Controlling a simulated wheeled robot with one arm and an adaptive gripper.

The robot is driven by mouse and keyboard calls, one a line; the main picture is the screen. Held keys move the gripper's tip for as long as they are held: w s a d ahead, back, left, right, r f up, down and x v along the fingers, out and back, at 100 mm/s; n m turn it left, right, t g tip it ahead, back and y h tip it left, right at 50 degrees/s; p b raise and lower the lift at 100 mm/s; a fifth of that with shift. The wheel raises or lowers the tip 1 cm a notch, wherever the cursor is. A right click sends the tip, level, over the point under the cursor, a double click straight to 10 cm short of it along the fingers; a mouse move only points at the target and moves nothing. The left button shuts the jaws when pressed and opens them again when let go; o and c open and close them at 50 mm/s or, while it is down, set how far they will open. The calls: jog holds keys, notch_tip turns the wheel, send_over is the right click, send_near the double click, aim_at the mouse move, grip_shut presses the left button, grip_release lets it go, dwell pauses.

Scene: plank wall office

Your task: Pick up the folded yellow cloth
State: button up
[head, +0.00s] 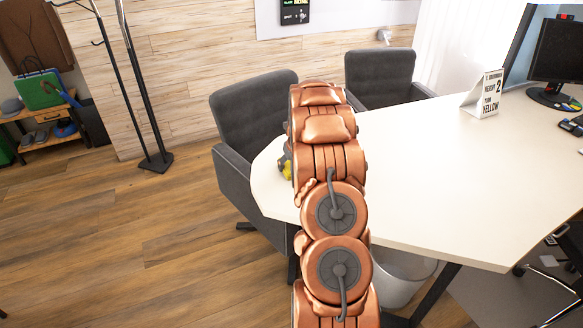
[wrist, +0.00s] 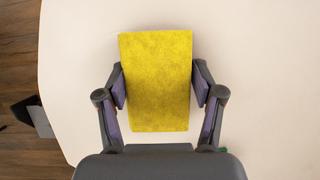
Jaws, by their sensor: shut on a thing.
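The folded yellow cloth (wrist: 156,80) is a flat, upright-looking rectangle in the middle of the wrist view. My gripper (wrist: 159,88) has one finger against each long side of it, shut on the cloth. In the head view a small yellow bit of the cloth (head: 287,170) shows at the left of my arm, near the table's left end. The rest of the cloth and my gripper are mostly hidden there behind my arm. I cannot tell whether the cloth touches the table.
The white table (head: 420,180) is largely bare around the cloth. Dark chairs stand at its left (head: 250,115) and back (head: 380,75). A sign card (head: 484,95) and a monitor (head: 558,55) stand at the right. A white bin (head: 402,280) is under the table.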

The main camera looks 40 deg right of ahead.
jog(key=shift+b, duration=0.6)
jog(key=shift+c, duration=0.3)
notch_tip(320, 180, up, 4)
jog(key=shift+b, duration=0.3)
jog(key=s+a, duration=0.2)
jog(key=a, duration=0.2)
jog(key=s+a+r+b, duration=0.1)
jog(key=s+a, duration=0.1)
jog(key=a, duration=0.3)
jog(key=s+a+b, duration=0.1)
jog(key=s+a, duration=0.2)
jog(key=a, duration=0.2)
jog(key=shift+a+r, duration=0.2)
jog(key=shift+r, duration=0.05)
